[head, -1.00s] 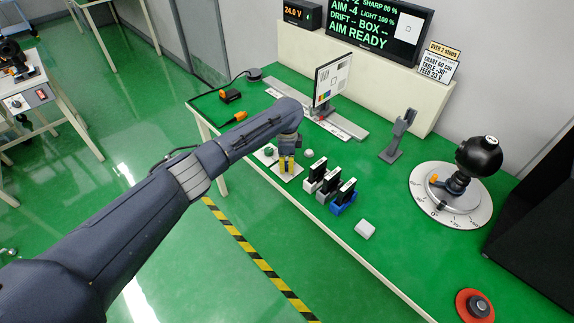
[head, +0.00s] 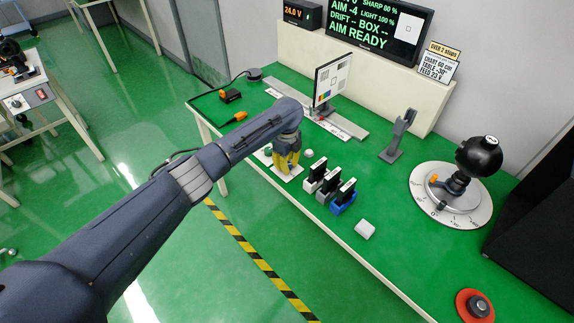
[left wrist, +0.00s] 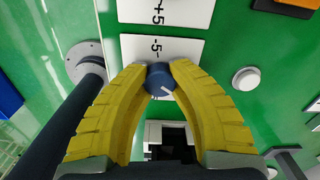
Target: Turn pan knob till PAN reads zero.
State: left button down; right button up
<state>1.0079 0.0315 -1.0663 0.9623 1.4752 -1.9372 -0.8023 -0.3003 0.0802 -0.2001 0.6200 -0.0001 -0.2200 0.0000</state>
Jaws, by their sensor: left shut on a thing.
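My left gripper (head: 287,166) is over the white panel (head: 268,161) near the table's front edge. In the left wrist view its yellow fingers (left wrist: 160,85) are closed around a small dark blue knob (left wrist: 160,79) with a white pointer line. A white card marked "-5-" (left wrist: 135,48) lies beside the knob, with a second card marked "+5" (left wrist: 185,12) beyond. The display screen (head: 380,30) shows a top line ending in 0, its label cut off by the frame, then "AIM -4", "DRIFT -- BOX --" and "AIM READY". My right gripper is not in view.
Several black plates in holders (head: 343,197) stand right of the gripper. A chart board (head: 332,80) stands on a rail behind. A black ball-shaped camera (head: 479,156) sits on a round dial (head: 420,189) at right. A red-based button (head: 475,305) is at front right.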

pick_arm(q)
jog(key=shift+m, duration=0.4)
jog(key=c, duration=1)
grip_release()
notch_tip(320, 180, up, 12)
dwell(0.3)
